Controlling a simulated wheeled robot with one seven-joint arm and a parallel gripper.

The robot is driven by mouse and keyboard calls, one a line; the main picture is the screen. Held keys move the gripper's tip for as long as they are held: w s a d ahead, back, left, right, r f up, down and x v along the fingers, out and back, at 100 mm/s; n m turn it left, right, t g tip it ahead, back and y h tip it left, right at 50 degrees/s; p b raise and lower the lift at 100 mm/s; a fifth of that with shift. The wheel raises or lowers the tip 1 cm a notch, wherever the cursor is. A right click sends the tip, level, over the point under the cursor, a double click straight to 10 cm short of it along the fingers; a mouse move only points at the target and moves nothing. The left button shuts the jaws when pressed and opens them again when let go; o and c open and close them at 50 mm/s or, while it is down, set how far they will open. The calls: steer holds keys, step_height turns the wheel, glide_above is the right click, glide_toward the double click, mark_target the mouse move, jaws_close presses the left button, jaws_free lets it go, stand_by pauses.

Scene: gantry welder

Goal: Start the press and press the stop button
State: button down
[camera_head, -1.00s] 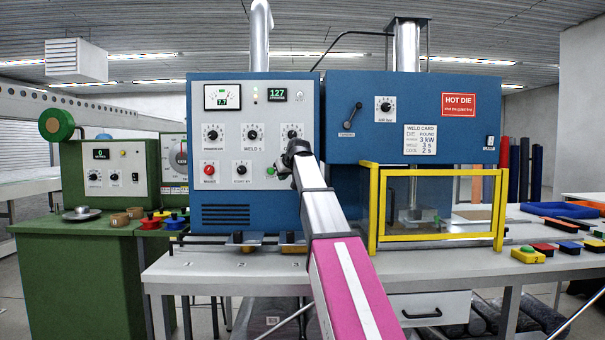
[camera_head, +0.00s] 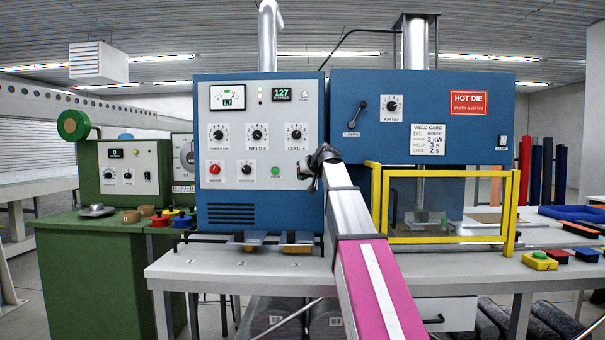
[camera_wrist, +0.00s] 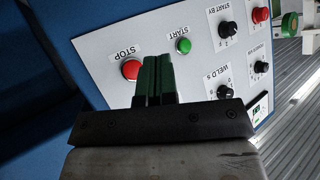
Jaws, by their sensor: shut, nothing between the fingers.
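The blue welder's white control panel (camera_head: 262,135) fills the middle of the head view. A green start button (camera_head: 275,170) and a red button (camera_head: 214,169) sit in its bottom row. In the wrist view the red stop button (camera_wrist: 131,70) is just left of my gripper's tips, with the green start button (camera_wrist: 183,46) up to the right. My gripper (camera_wrist: 157,58) is shut and empty, its fingers in front of the panel near the stop button. Contact cannot be told. In the head view my gripper (camera_head: 312,181) and arm hide the stop button.
A yellow guard frame (camera_head: 510,205) stands around the press at the right, close beside my arm. The START BY knob (camera_head: 246,170) is left of the start button. A green machine (camera_head: 100,255) stands at the left. A yellow button box (camera_head: 540,261) lies on the right table.

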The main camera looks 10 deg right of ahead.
steer(key=w+d, duration=0.1)
steer(key=w, duration=0.7)
steer(key=shift+w+d, duration=0.2)
steer(key=shift+d, duration=0.15)
stand_by(1.8)
steer(key=shift+w, duration=0.4)
steer(key=shift+w+d, duration=0.15)
steer(key=shift+w, duration=0.35)
stand_by(0.7)
steer(key=shift+s, duration=0.95)
steer(key=shift+a, duration=0.2)
steer(key=shift+s+a, duration=0.25)
steer(key=shift+s, duration=1)
steer(key=shift+s+a, duration=0.2)
steer(key=shift+s, duration=1)
